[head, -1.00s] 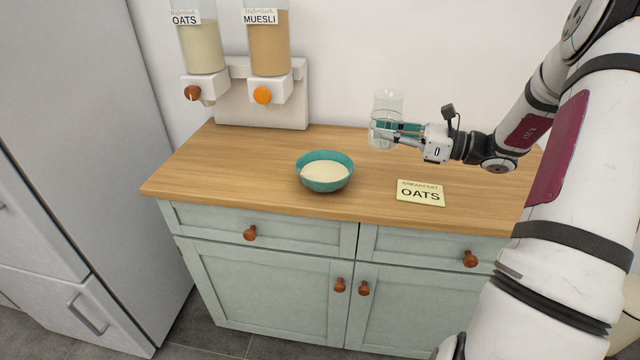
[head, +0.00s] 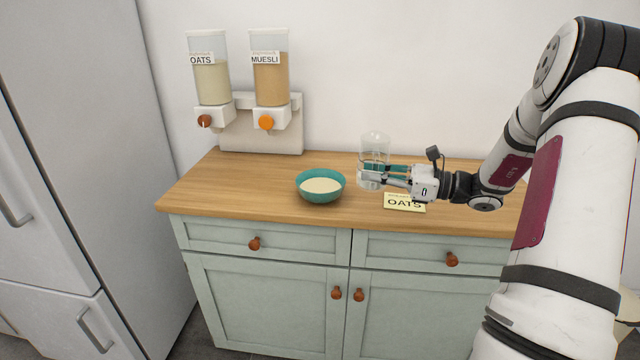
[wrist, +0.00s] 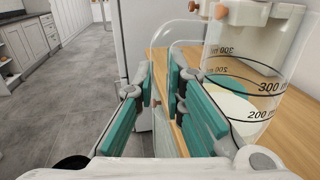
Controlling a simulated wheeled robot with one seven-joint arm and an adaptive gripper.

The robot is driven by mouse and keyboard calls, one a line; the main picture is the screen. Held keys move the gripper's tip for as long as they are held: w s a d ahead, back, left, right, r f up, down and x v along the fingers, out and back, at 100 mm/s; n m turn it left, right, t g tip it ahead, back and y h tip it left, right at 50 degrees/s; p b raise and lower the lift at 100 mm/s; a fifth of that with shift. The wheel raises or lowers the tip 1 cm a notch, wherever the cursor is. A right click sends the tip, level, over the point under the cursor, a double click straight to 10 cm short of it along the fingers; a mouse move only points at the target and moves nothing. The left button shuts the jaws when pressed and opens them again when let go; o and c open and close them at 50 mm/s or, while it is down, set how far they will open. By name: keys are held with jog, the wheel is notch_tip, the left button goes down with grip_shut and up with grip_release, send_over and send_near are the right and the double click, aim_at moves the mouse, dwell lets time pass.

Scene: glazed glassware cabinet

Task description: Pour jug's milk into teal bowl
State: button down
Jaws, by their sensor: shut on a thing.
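The clear glass jug (head: 374,150) is upright, just right of the teal bowl and apart from it. My gripper (head: 375,173) is shut on the jug from the right. In the wrist view the jug's marked wall (wrist: 270,100) is at the right, beside my gripper's teal fingers (wrist: 165,105). The jug looks clear, and I see no milk level in it. I cannot tell whether its base touches the counter. The teal bowl (head: 320,197) stands on the counter with a pale cream filling (head: 320,186). The bowl shows through the jug in the wrist view.
The oats dispenser (head: 211,75) and muesli dispenser (head: 270,75) stand at the back left of the wooden counter (head: 240,185). The counter left of the bowl is clear.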

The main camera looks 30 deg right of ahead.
jog(key=shift+a+r, duration=0.1)
jog(key=shift+r, duration=0.05)
jog(key=a+f+n+g+y, duration=0.1)
jog(key=a+f, duration=0.7)
jog(key=a, duration=0.3)
jog(key=a+f+n+g+y, duration=0.1)
jog(key=a+f, duration=0.7)
jog(key=a, duration=0.3)
jog(key=shift+w+a, duration=0.15)
